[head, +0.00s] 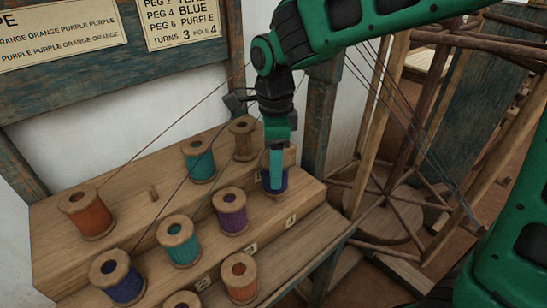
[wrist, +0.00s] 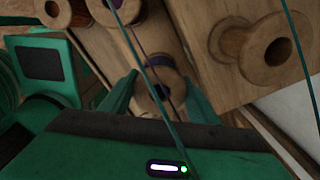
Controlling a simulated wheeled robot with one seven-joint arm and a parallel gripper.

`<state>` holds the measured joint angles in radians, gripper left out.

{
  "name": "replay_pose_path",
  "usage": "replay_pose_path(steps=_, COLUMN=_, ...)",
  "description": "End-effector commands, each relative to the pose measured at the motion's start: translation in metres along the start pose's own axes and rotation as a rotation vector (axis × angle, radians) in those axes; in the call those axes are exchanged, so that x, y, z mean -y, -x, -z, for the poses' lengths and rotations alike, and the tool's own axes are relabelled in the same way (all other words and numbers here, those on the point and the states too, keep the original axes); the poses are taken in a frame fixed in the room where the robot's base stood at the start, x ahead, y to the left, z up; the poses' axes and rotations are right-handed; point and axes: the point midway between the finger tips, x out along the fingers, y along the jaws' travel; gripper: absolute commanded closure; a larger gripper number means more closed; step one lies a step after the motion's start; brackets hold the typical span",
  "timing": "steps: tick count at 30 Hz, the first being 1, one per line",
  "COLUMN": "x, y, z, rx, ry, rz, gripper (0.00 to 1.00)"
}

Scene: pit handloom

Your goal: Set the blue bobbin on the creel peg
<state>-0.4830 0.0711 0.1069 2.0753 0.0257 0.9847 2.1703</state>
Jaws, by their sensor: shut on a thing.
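My gripper (head: 275,165) points down at the right end of the stepped wooden creel (head: 285,245). It is shut on a blue bobbin (head: 274,184), which stands about upright between the fingers. In the wrist view the bobbin's wooden end (wrist: 160,80) shows between the two green fingers (wrist: 160,98). I cannot tell whether it rests on the creel or on a peg, as its underside is hidden. Another dark blue bobbin (head: 117,279) sits at the front left.
Orange (head: 87,213), teal (head: 198,160) and purple (head: 230,212) bobbins stand on the creel, with a bare-looking spool (head: 243,140) behind. Thin threads cross above them. A card (head: 182,18) reads "PEG 4 BLUE". A wooden reel frame (head: 385,210) stands at the right.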

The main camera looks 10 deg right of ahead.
Motion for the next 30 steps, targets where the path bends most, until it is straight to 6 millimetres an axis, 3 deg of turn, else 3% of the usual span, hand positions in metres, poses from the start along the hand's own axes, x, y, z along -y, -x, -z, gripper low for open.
replay_pose_path(steps=15, x=0.000, y=-0.029, z=0.000, rx=0.000, ry=0.000, rz=0.000, gripper=0.70)
replay_pose_path(steps=30, x=0.000, y=-0.035, z=0.001, rx=0.000, ry=-0.002, rz=0.000, gripper=0.70)
